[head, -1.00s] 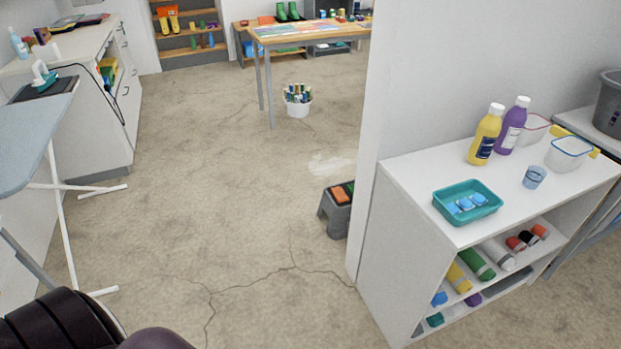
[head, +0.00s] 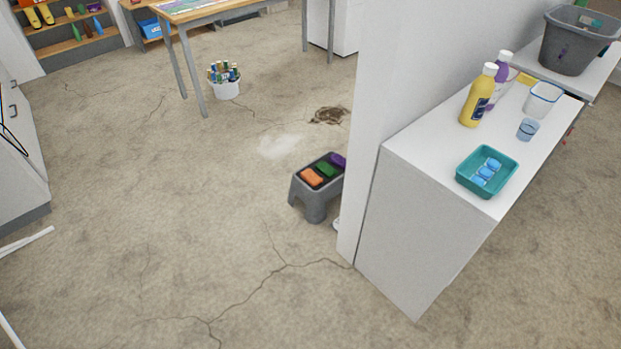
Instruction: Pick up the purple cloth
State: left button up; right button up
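A small purple item (head: 339,160), which looks like a folded cloth, lies on the grey step stool (head: 313,201) in the head view. The wall end partly hides its right side. A green item (head: 325,170) and an orange item (head: 312,177) lie beside it on the stool top. Neither of my grippers is in view.
A white wall end and a white shelf unit (head: 420,240) stand right of the stool. The shelf top holds a teal tray (head: 487,185), bottles and cups. A white bucket (head: 225,88) and a table stand farther back. Cracked floor left of the stool is clear.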

aim_at(339, 161)
jog(key=i+j+u, duration=0.35)
jog(key=i, duration=0.15)
jog(key=i+u, duration=0.35)
jog(key=i, duration=0.15)
jog(key=i+u, duration=0.35)
jog(key=i, duration=0.2)
jog(key=i+u, duration=0.2)
jog(key=i, duration=1.65)
jog(key=i+z, duration=0.35)
jog(key=z, duration=0.15)
jog(key=i+z, duration=0.3)
jog(key=z, duration=0.2)
jog(key=i+j+z, duration=0.3)
jog(key=z, duration=0.2)
jog(key=i+z, duration=0.25)
jog(key=z, duration=0.2)
jog(key=i+j+z, duration=0.1)
jog(key=i+z, duration=0.15)
jog(key=z, duration=0.15)
jog(key=i+j+z, duration=0.15)
jog(key=z, duration=0.3)
jog(key=i+j+z, duration=0.25)
jog(key=z, duration=0.65)
